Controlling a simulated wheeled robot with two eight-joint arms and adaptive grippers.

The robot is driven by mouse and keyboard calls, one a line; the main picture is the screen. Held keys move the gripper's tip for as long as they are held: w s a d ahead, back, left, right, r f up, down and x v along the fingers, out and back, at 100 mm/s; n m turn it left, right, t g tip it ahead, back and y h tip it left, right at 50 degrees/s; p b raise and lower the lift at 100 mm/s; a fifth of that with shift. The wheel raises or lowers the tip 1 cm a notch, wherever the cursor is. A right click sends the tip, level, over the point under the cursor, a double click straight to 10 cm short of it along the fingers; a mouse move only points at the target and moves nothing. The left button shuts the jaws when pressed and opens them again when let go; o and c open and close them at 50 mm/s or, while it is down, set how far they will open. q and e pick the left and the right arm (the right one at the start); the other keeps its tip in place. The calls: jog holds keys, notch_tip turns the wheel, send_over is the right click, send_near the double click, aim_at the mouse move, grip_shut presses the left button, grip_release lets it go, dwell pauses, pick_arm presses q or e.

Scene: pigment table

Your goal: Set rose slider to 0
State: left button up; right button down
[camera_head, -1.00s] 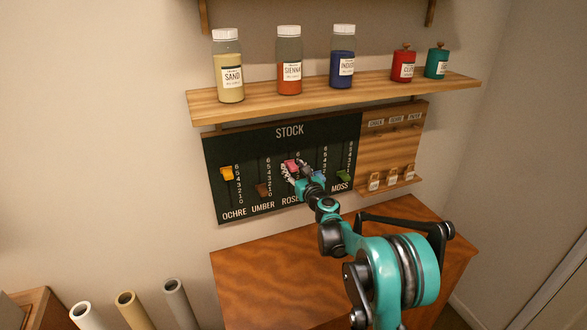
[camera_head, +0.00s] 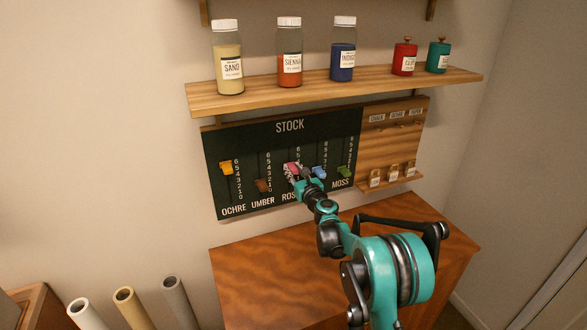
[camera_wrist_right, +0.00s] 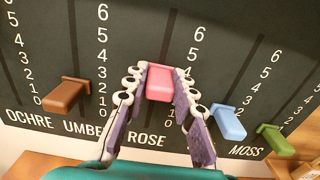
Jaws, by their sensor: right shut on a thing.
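The rose slider is a pink block (camera_wrist_right: 160,82) on a vertical track of the dark STOCK board (camera_head: 228,150). It also shows in the head view (camera_head: 291,168). My right gripper (camera_wrist_right: 160,88) is shut on it, one finger on each side. The slider sits part-way down its track, above the 1 and 0 marks; the fingers hide part of the scale, so I cannot tell its exact value. My left gripper is not in view.
The brown umber slider (camera_wrist_right: 67,94) stands left of my gripper. The blue slider (camera_wrist_right: 228,122) is close on the right, with the green moss slider (camera_wrist_right: 275,140) beyond. A shelf (camera_head: 330,94) with jars is above, a wooden cabinet (camera_head: 270,270) below.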

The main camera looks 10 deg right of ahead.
notch_tip(320, 180, down, 10)
jog(key=b, duration=0.5)
jog(key=shift+b, duration=0.3)
jog(key=shift+s+a+r, duration=0.1)
jog(key=c, duration=1.2)
grip_release()
jog(key=s, duration=0.4)
jog(key=s+d, duration=0.1)
jog(key=s, duration=0.2)
jog(key=s+d, duration=0.1)
jog(key=s, duration=0.3)
jog(key=shift+s+d, duration=0.2)
jog(key=shift+s, duration=0.15)
